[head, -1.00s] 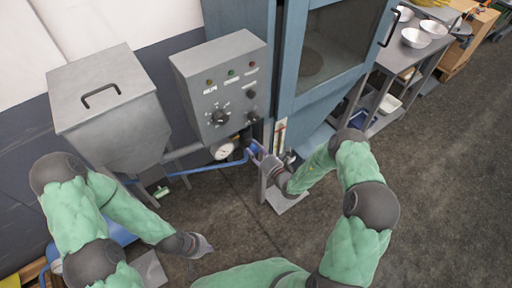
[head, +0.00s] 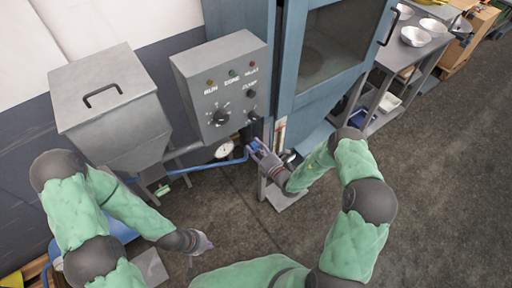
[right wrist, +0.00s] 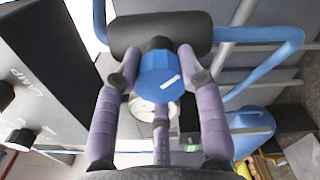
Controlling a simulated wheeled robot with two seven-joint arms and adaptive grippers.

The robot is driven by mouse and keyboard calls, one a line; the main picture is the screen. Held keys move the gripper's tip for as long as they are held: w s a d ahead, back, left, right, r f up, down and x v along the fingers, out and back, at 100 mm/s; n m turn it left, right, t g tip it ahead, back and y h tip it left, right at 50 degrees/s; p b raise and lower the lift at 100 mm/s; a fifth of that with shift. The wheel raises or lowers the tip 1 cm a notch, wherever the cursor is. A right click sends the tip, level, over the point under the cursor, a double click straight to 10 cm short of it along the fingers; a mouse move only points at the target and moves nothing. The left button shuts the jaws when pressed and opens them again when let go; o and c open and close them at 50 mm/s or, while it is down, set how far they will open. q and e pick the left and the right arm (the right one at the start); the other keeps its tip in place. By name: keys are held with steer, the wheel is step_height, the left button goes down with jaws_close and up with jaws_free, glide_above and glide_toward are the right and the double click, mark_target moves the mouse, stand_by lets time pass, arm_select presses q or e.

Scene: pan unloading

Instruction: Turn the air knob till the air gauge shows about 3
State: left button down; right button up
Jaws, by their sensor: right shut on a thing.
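The air knob (right wrist: 165,76) is blue with a white mark, on a dark cylindrical body, in the right wrist view. My right gripper (right wrist: 160,72) has its fingers around the knob and is shut on it. In the head view my right gripper (head: 260,152) is at the blue air line, below the control box. The air gauge (head: 224,150) is a round white dial just left of it. It also shows partly behind the gripper in the right wrist view (right wrist: 150,112); its reading is too small to tell. My left gripper (head: 203,244) hangs low over the floor, away from everything; its fingers are unclear.
A grey control box (head: 222,88) with knobs and lamps is above the gauge. A grey hopper (head: 108,105) stands at left, a blue cabinet with a window (head: 328,45) at right. Metal bowls (head: 416,36) sit on a rack at back right. The middle floor is clear.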

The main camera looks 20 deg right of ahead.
steer(key=o, duration=1.2)
steer(key=shift+c, duration=0.2)
steer(key=v, duration=1.2)
